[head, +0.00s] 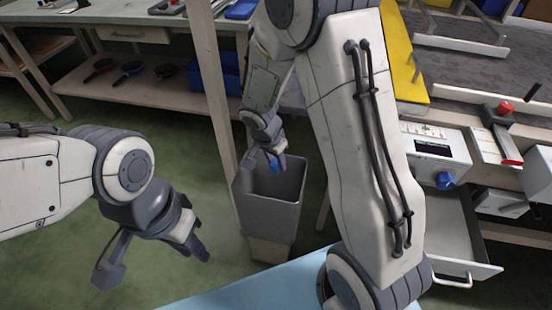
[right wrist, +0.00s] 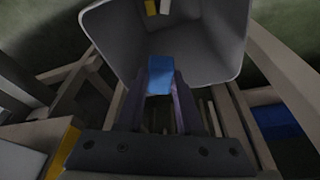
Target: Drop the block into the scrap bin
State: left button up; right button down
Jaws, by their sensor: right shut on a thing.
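The blue block (right wrist: 160,76) is between the fingers of my right gripper (right wrist: 160,88), which is shut on it. In the head view the block (head: 275,166) is a small blue patch at my right gripper (head: 268,155), over the mouth of the scrap bin. The scrap bin (head: 268,213) is a grey, open-topped, tapered container; it also fills the upper part of the right wrist view (right wrist: 215,45). My left gripper (head: 198,246) hangs left of the bin, apart from it, with no object seen in it. Its finger gap is unclear.
A wooden post (head: 216,95) stands close behind the bin's left side. Pans (head: 130,70) lie on a shelf at the back left. An open drawer (head: 458,235) juts out at the right. Yellow and white pieces (right wrist: 151,7) show inside the bin.

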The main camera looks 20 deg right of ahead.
jog(key=shift+f+b, duration=0.7)
jog(key=shift+f, duration=0.75)
jog(key=shift+c, duration=2.3)
grip_release()
jog(key=shift+r, duration=0.1)
jog(key=p+v, duration=0.3)
jog(key=v, duration=0.7)
jog(key=shift+r, duration=0.15)
